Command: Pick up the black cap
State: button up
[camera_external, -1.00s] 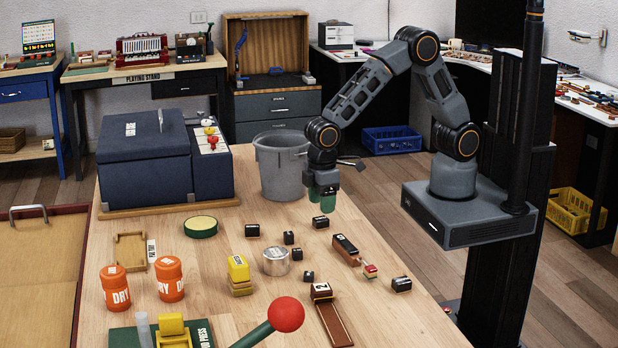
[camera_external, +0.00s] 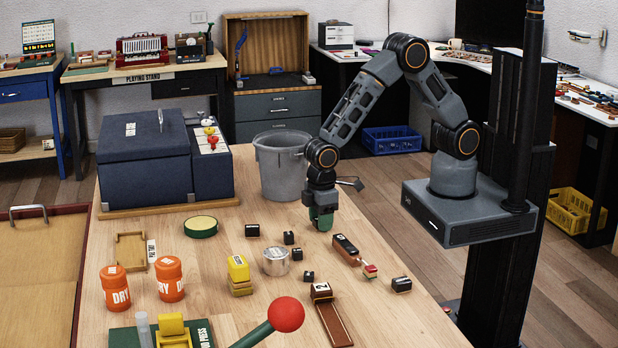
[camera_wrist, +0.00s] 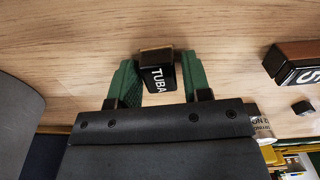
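My gripper (camera_external: 321,220) is low over the far side of the wooden table, with green fingers pointing down. In the wrist view, a black cap (camera_wrist: 159,75) lettered "TUBA" lies between the fingers (camera_wrist: 158,78). The fingers stand apart on either side of it. A narrow gap shows on the left; the right finger is very close, and contact is unclear. In the external view the fingers hide this cap. Other small black blocks lie on the table: one at the left (camera_external: 252,230), one in the middle (camera_external: 289,237) and one at the right (camera_external: 401,284).
A grey bin (camera_external: 280,165) stands just behind my gripper. A metal tin (camera_external: 276,261), a long dark piece marked "5" (camera_external: 346,249) and a yellow block (camera_external: 238,269) are nearby. A red-knobbed lever (camera_external: 287,314) rises at the front.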

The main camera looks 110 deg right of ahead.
jog(key=c, duration=0.6)
jog(key=shift+r, duration=0.1)
jog(key=shift+c, duration=0.2)
